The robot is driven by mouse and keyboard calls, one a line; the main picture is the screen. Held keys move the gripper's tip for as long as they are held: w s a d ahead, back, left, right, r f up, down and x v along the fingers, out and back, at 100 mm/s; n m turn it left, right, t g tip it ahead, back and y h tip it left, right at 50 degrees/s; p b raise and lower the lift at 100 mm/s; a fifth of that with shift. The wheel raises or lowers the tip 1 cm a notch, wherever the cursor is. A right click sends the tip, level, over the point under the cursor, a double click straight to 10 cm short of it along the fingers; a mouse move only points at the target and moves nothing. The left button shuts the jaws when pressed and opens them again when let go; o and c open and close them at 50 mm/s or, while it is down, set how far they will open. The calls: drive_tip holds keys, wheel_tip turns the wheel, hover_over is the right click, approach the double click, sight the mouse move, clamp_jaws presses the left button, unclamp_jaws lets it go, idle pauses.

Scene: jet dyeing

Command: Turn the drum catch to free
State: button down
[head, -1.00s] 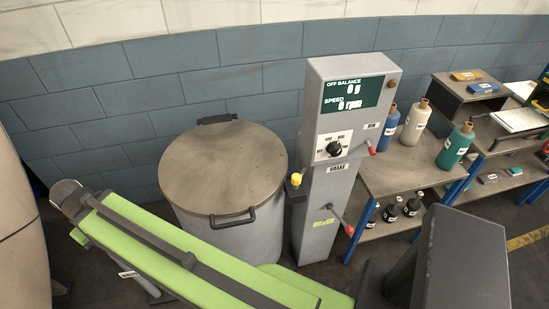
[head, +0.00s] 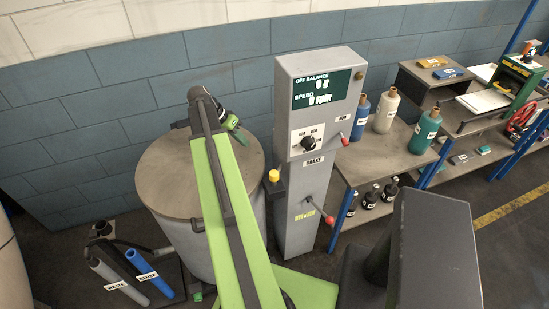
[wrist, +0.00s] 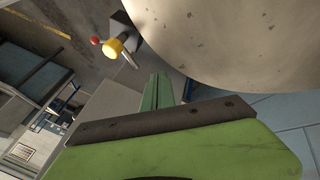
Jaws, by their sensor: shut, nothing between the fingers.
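The grey drum (head: 185,235) has a brown round lid (head: 165,170), which appears shut. Beside it stands a grey control column (head: 310,225). The column carries a yellow knob (head: 273,176) under a brake label, an upper red-tipped lever (head: 344,139) and a lower red-tipped lever (head: 328,219) beside a small yellow label. I cannot tell for sure which part is the drum catch. My gripper (head: 232,122) is shut and empty, above the lid's far side and left of the column, touching no lever. Its green fingers (wrist: 160,92) show in the wrist view, with the yellow knob (wrist: 113,47) beyond them.
A bench (head: 385,150) with several bottles stands right of the column, with shelving (head: 465,115) beyond. A blue tube (head: 150,272) and a grey tube (head: 118,280) lie at the lower left. A tiled wall (head: 110,100) runs behind.

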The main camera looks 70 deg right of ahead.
sight(277, 173)
drive_tip(key=s+d+f+m+b, duration=0.1)
drive_tip(key=s+d+f+b, duration=0.2)
drive_tip(key=s+f+b, duration=0.6)
drive_tip(key=shift+s+f+g+b, duration=0.2)
drive_tip(key=shift+s+g+b, duration=0.15)
drive_tip(key=shift+s, duration=0.7)
drive_tip(key=shift+s+a+f, duration=0.1)
drive_tip(key=shift+s+a, duration=0.05)
drive_tip(key=shift+s, duration=0.55)
